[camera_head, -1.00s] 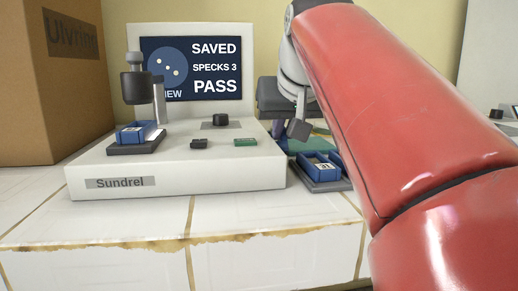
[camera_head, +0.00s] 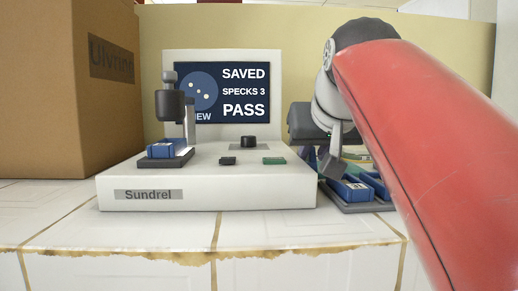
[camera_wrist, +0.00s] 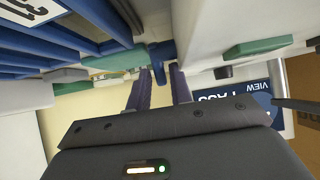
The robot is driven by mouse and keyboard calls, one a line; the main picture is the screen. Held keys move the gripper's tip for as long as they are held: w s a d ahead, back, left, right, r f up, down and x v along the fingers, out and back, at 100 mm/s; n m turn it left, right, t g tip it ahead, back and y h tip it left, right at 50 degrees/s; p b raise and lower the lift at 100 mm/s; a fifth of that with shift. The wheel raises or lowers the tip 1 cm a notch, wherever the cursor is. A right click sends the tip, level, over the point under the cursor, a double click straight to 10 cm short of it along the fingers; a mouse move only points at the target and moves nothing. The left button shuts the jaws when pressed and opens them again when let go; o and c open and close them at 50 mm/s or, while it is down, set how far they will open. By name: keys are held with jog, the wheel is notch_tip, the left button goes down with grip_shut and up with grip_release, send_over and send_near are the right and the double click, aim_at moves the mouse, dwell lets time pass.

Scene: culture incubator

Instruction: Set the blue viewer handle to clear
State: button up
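The white Sundrel viewer (camera_head: 230,190) stands on the tiled counter. Its screen (camera_head: 245,92) reads SAVED, SPECKS 3, PASS, beside a round picture with pale specks. In the wrist view, a small blue part that looks like the handle (camera_wrist: 160,54) stands out beside the viewer's white side, just past my fingertips. I cannot make out this handle in the head view; my arm and gripper are near that side. My gripper (camera_wrist: 161,72) is open, with a gap between its two fingers and nothing clearly held. In the head view my gripper (camera_head: 332,162) is at the viewer's right side.
A blue-and-white dish carrier (camera_head: 160,150) sits on the viewer's stage under the dark eyepiece (camera_head: 171,103). Blue carriers (camera_head: 352,190) lie in a grey tray (camera_head: 368,207) right of the viewer, close to my gripper. A black knob (camera_head: 249,141) and green button (camera_head: 274,161) are on top. A cardboard box (camera_head: 85,100) stands left.

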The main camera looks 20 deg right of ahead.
jog(key=shift+r, duration=0.1)
jog(key=p+v, duration=0.2)
jog(key=v, duration=0.5)
jog(key=shift+s+r, duration=0.15)
jog(key=shift+s, duration=0.15)
